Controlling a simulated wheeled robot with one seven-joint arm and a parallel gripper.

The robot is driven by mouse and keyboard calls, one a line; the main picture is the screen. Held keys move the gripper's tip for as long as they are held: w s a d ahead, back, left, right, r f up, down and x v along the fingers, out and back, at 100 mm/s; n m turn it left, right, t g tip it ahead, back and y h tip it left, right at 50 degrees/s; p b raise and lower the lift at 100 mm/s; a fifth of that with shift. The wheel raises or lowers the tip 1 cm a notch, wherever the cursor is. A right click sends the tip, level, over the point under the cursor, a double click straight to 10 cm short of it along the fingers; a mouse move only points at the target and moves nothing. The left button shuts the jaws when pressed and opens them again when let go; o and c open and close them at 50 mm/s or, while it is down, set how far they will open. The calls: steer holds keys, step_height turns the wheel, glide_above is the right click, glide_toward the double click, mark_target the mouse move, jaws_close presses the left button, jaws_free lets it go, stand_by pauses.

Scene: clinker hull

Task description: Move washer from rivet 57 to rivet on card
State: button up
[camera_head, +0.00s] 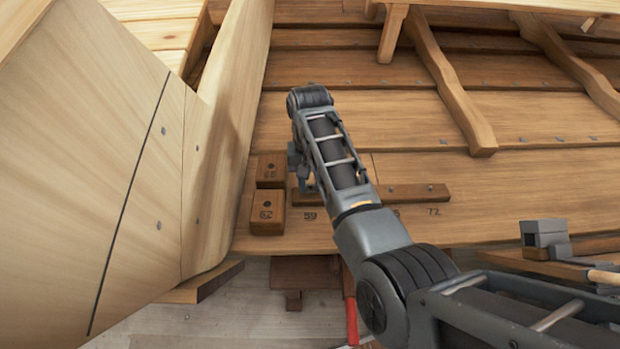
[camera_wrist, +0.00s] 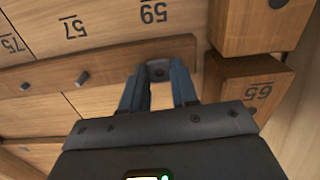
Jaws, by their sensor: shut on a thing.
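My gripper (camera_wrist: 157,74) has its two blue-grey fingers closed about a small grey piece (camera_wrist: 158,70), which looks like a washer. The fingertips are over the end of a brown wooden strip (camera_wrist: 112,68), near the number 59. I cannot tell whether the piece rests on the strip or is raised above it. Two grey rivets stand on the strip, one of them (camera_wrist: 82,78) nearer to my gripper, close to the number 57 (camera_wrist: 72,27). In the head view my gripper (camera_head: 302,178) is partly hidden by my arm. I cannot make out a card.
Two wooden blocks stand close beside the strip's end: one marked 65 (camera_wrist: 240,75) and another (camera_head: 267,218) with a dark spot on top. A pale upright panel (camera_head: 228,140) rises at the left. Curved ribs (camera_head: 450,85) cross the planks at the right.

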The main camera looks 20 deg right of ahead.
steer(key=shift+s+f, duration=0.1)
steer(key=shift+f, duration=0.2)
stand_by(0.4)
steer(key=o, duration=1)
steer(key=shift+v, duration=4)
